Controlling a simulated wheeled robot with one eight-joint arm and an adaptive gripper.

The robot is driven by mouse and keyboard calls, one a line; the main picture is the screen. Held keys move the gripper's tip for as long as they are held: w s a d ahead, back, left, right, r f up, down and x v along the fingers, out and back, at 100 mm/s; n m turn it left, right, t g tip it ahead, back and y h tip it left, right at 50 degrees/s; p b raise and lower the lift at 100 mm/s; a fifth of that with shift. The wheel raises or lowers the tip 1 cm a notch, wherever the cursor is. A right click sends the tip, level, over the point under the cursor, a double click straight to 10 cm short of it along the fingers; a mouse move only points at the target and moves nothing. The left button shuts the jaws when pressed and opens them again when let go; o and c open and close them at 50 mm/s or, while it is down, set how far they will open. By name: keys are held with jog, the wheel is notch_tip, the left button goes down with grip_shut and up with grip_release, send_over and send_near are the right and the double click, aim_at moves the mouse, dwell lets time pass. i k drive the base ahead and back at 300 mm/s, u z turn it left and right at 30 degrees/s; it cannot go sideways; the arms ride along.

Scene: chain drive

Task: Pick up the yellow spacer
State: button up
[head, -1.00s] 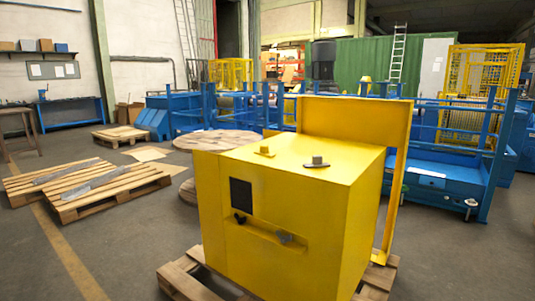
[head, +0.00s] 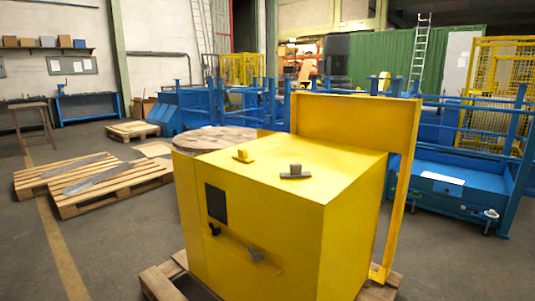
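A small yellow piece that looks like the yellow spacer (head: 243,156) lies on the top face of the large yellow machine housing (head: 270,230), near its back left edge. A grey-brown part with a flat bar and an upright block (head: 295,172) sits to its right on the same top, apart from it. The yellow piece is small and close in colour to the housing, so its exact shape is hard to make out. My gripper is not in view.
The housing stands on a wooden pallet (head: 158,281), with a tall yellow panel (head: 355,122) rising at its back. Wooden pallets (head: 100,183) lie on the floor at left. Blue railings and machinery (head: 455,180) stand behind to the right. Floor at front left is clear.

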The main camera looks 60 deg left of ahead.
aim_at(242, 155)
jog(key=u, duration=0.05)
jog(key=i, duration=2.95)
jog(key=u, duration=3.4)
jog(key=i, duration=0.25)
jog(key=u, duration=0.15)
